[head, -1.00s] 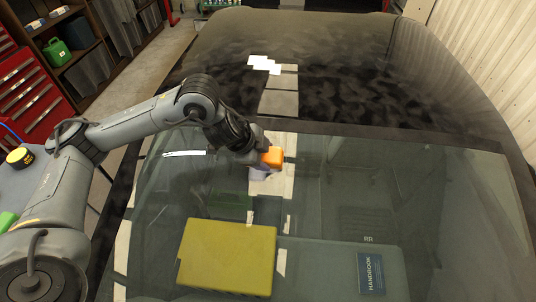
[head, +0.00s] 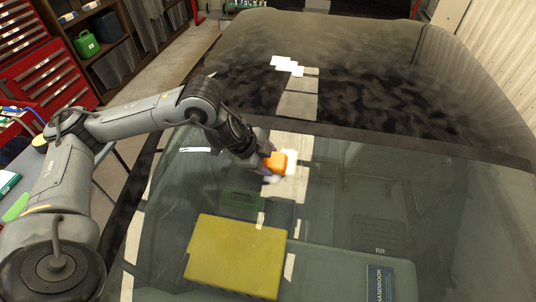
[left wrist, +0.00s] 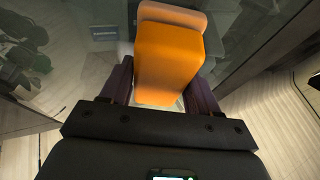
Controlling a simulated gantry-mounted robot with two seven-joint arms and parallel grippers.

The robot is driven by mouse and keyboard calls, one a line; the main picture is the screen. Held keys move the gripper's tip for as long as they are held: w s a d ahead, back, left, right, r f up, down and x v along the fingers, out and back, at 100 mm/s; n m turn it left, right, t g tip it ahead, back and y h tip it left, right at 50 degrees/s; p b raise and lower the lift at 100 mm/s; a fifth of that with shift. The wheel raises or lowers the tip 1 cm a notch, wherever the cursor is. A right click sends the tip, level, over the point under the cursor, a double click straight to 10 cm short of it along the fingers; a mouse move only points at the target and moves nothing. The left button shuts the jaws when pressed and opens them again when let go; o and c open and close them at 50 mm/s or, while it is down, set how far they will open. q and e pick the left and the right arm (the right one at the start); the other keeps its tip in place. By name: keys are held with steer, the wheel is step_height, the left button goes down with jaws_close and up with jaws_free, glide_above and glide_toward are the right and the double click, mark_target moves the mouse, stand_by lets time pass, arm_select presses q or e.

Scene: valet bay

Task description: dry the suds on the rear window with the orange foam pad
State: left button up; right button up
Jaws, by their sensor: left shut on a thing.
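The orange foam pad (head: 276,162) is held at the tip of my left gripper (head: 265,157), over the upper middle of the rear window (head: 340,190). In the left wrist view the orange pad (left wrist: 170,58) sits between the two dark fingers of my left gripper (left wrist: 158,88), which is shut on it. I cannot tell whether the pad touches the glass. A whitish patch (head: 291,163) shows at the pad's right edge; it may be suds, but pale reflections on the glass make this unclear. My right gripper is not in view.
Through the glass show a yellow case (head: 235,258) and a dark handbook (head: 379,281). The dark car body (head: 400,90) rises beyond the window. Red drawer cabinets (head: 50,75), shelves and a table (head: 110,175) stand at the left. The window's right part is clear.

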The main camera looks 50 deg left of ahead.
mark_target(279, 160)
arm_select(q)
steer(key=shift+w+d+r+p, duration=0.15)
steer(key=shift+w+d+p, duration=0.5)
steer(key=shift+d+p, duration=0.2)
steer(key=shift+w+d+f+p, duration=0.2)
steer(key=shift+w+d+p, duration=0.3)
steer(key=shift+w+d, duration=0.05)
steer(key=shift+w+d+r+p, duration=0.1)
steer(key=shift+w+d+p, duration=0.45)
steer(key=shift+d+p, duration=0.35)
steer(key=shift+w+d+p, duration=0.5)
steer(key=shift+w+d, duration=0.05)
steer(key=shift+d, duration=0.15)
